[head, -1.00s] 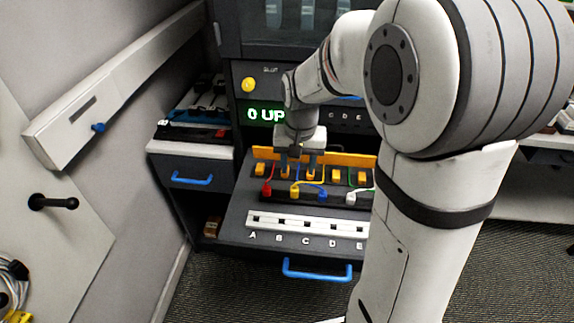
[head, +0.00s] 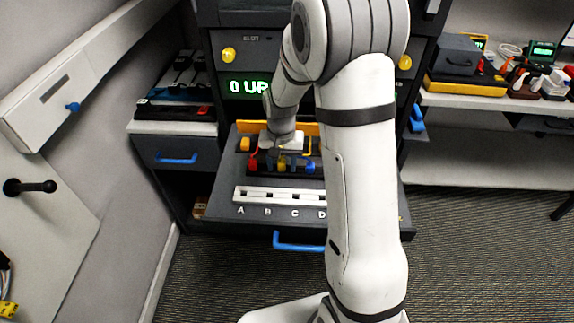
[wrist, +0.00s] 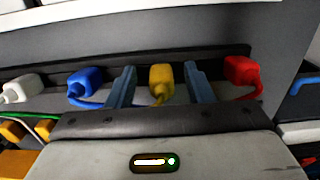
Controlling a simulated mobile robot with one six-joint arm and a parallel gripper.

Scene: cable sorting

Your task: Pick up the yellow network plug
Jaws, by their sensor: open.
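The yellow network plug (wrist: 161,80) sits in a dark rack between a blue plug (wrist: 85,84) and a red plug (wrist: 241,72) in the wrist view. My gripper (wrist: 161,84) is open, with one blue-grey finger on each side of the yellow plug. A gap shows between the plug and each finger. In the head view the yellow plug (head: 282,163) is small and partly hidden by my gripper (head: 282,158), which is low over the rack. A white plug (wrist: 20,90) is at the far left of the wrist view.
A white socket strip (head: 255,194) lettered A to D and on lies in front of the plugs on the pulled-out tray (head: 225,220). The tray has a blue handle (head: 298,241). A display (head: 249,87) reads "0 UP". My arm hides the tray's right part.

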